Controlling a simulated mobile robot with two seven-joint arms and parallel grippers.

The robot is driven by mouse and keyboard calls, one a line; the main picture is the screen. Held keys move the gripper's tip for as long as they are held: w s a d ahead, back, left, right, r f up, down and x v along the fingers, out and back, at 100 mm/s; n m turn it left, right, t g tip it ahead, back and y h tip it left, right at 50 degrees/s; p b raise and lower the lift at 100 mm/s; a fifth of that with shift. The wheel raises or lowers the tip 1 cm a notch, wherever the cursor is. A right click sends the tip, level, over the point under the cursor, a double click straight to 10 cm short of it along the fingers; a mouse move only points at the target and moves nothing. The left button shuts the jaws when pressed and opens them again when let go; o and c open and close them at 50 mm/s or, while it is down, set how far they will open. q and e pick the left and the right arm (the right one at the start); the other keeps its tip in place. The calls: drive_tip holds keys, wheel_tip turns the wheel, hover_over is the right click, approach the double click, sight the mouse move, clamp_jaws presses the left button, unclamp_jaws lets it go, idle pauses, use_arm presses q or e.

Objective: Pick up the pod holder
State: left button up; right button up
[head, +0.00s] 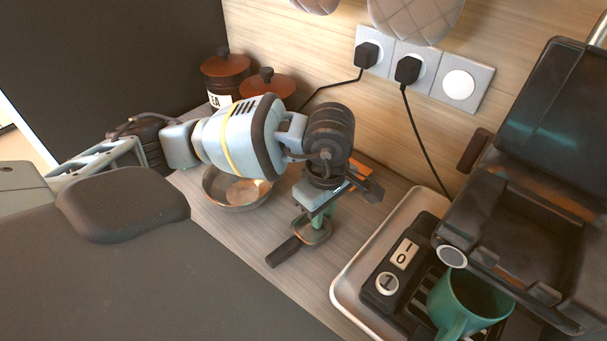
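The pod holder (285,251) lies on the wooden counter near the middle of the head view. It has a dark handle pointing to the lower left and a metallic round head at its upper right end. My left gripper (318,219) points down at the head of the pod holder and partly hides it. Its fingertips overlap the head in the picture. I cannot tell whether they touch it or grip it. My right gripper is not in view.
A metal bowl (232,197) stands left of the gripper, with two lidded canisters (226,72) behind. Sockets with plugs (408,70) are on the wall.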

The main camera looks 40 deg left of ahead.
use_arm(q)
clamp_jaws()
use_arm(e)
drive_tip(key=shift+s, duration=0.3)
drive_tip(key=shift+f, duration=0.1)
use_arm(q)
drive_tip(key=shift+r, duration=0.15)
